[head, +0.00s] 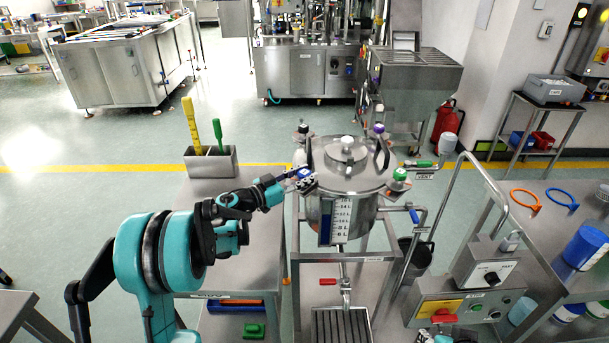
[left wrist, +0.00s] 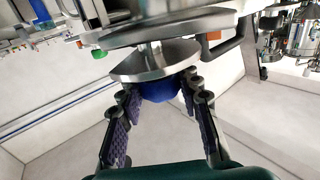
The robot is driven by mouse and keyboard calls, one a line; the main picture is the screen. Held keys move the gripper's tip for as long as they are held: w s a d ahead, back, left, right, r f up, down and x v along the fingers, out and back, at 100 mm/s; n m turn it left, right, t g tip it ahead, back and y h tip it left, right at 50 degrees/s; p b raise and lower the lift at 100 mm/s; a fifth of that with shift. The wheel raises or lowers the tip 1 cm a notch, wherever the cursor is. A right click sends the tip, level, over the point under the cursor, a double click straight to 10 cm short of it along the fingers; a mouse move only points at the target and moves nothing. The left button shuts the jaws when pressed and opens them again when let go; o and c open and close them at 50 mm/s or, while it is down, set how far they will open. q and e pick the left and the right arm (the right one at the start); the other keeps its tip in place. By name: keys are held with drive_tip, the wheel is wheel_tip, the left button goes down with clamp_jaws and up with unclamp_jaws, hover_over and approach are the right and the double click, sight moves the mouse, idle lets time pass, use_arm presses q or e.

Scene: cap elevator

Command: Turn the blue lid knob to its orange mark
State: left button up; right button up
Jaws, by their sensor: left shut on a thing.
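The steel vessel (head: 345,165) stands in a frame right of centre, with a round lid. The blue lid knob (head: 305,172) is at the lid's left edge, mostly covered by my gripper. My left gripper (head: 298,183) reaches in from the left and is shut on the knob. In the left wrist view, the blue knob (left wrist: 160,89) sits under a steel disc (left wrist: 155,62) between the two fingers of the left gripper (left wrist: 162,97). My right gripper is not in view.
Purple (head: 378,128) and green (head: 399,174) knobs sit at the lid's right side. A black handle (head: 382,152) rises from the lid. A level gauge (head: 338,222) hangs in front. A grey holder (head: 211,162) with yellow and green tools stands on the left bench.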

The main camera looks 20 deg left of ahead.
use_arm(q)
drive_tip(key=shift+m+g+h, duration=1.7)
drive_tip(key=shift+g+h, duration=0.2)
drive_tip(key=shift+g, duration=0.3)
drive_tip(key=o, duration=1.2)
drive_tip(key=v, duration=1.2)
drive_tip(key=shift+f, duration=0.15)
